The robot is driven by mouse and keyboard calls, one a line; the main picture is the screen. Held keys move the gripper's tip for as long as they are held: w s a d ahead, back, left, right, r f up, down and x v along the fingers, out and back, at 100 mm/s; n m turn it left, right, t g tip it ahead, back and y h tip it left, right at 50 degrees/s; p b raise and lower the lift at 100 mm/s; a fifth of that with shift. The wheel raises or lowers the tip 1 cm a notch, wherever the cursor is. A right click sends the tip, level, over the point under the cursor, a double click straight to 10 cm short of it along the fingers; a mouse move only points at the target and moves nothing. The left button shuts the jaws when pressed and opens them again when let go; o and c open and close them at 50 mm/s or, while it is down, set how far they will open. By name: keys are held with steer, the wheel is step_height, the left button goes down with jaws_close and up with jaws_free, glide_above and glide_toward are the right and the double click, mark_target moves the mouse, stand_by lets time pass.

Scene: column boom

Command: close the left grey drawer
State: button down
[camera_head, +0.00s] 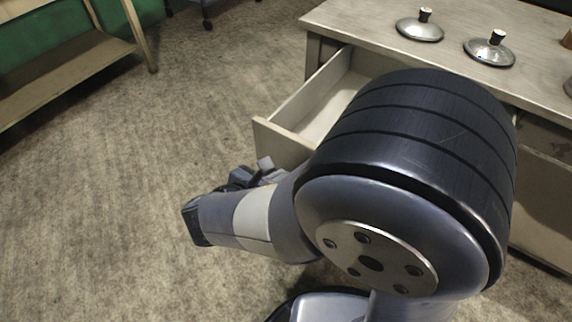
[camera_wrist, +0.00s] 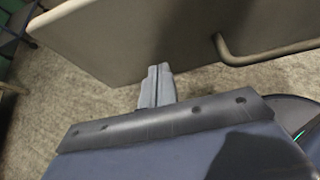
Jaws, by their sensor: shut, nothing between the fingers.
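The left grey drawer (camera_head: 282,141) is pulled out of the cabinet at its left end in the head view. Its inside looks empty where it shows; my arm hides its right part. In the wrist view the drawer front (camera_wrist: 140,40) fills the upper part, with a bar handle (camera_wrist: 235,55) to the right. My gripper (camera_wrist: 158,70) is shut and empty, its fingertips in front of the lower part of the drawer front, left of the handle. I cannot tell whether they touch it. In the head view my gripper (camera_head: 264,165) shows partly beside the drawer's front corner.
A wooden shelf unit (camera_head: 70,70) stands at the upper left against a green wall. The carpeted floor left of the drawer is clear.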

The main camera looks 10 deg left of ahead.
steer(key=shift+w+d, duration=0.25)
steer(key=shift+w, duration=0.3)
steer(key=shift+w+d, duration=0.2)
steer(key=shift+w, duration=0.3)
steer(key=shift+w, duration=0.1)
